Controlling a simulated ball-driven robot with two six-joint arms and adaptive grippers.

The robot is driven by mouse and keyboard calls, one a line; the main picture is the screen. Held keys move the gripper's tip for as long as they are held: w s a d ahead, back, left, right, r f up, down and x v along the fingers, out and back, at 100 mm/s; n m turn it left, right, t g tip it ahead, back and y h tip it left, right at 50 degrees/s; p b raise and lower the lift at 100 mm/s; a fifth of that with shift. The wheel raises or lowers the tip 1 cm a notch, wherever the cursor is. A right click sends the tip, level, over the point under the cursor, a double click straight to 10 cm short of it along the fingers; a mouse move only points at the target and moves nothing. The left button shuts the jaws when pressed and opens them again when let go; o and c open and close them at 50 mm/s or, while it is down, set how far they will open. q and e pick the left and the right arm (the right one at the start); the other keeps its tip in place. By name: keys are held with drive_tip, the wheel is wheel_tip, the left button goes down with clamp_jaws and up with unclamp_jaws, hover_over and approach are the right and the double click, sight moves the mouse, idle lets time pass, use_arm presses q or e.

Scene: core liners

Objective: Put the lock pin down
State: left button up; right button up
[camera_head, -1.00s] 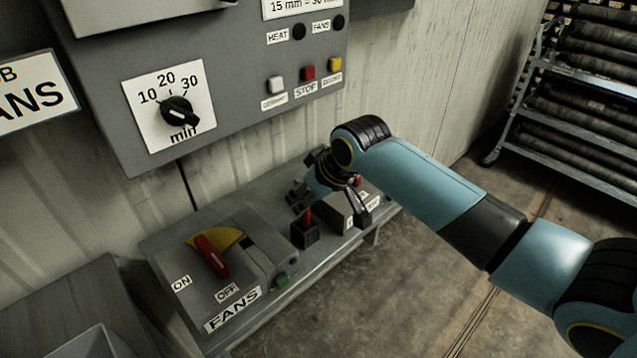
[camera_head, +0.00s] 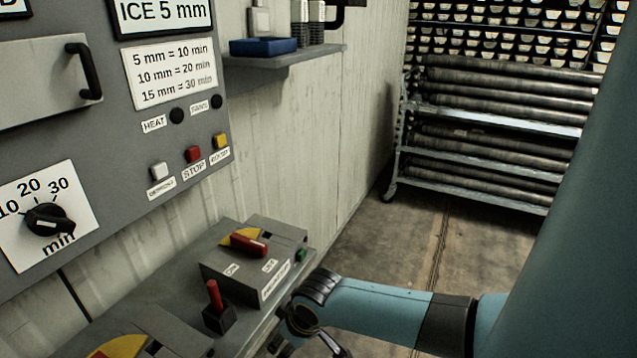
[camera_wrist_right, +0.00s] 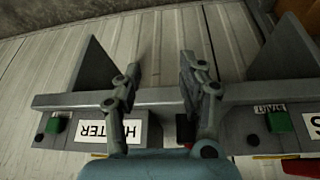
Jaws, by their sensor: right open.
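The lock pin (camera_head: 213,293) is red and stands upright in a small black block (camera_head: 219,319) on the grey shelf, between two switch boxes. In the wrist view a black block (camera_wrist_right: 185,130) with a bit of red shows beside my right finger, partly hidden. My right gripper (camera_wrist_right: 159,72) is open and nothing shows between its fingers. In the head view my right wrist is in front of the shelf, to the right of the pin, and its fingers are partly cut off at the bottom edge. My left gripper is not in view.
A switch box (camera_head: 240,278) with a red handle stands behind the pin. It is marked HEATER in the wrist view (camera_wrist_right: 85,129). The fans box (camera_head: 165,333) is at the bottom left. A grey control panel (camera_head: 110,200) hangs above. A rack of core tubes (camera_head: 480,150) stands beyond open floor.

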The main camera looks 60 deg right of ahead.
drive_tip(key=s+a+f+g, duration=0.1)
drive_tip(key=s+f, duration=0.5)
drive_tip(key=s, duration=0.4)
drive_tip(key=s+a+f+g, duration=0.1)
drive_tip(key=s+f, duration=0.5)
drive_tip(key=s, duration=0.5)
drive_tip(key=s+a+f+n+g, duration=0.1)
drive_tip(key=s+a+f, duration=0.1)
drive_tip(key=s+f, duration=0.5)
drive_tip(key=s, duration=0.3)
drive_tip(key=shift+s, duration=0.15)
drive_tip(key=shift+f, duration=0.15)
wheel_tip(320, 180, down, 16)
drive_tip(key=s+b, duration=0.1)
drive_tip(key=b, duration=1.5)
drive_tip(key=shift+f+g, duration=0.2)
drive_tip(key=shift+g, duration=0.2)
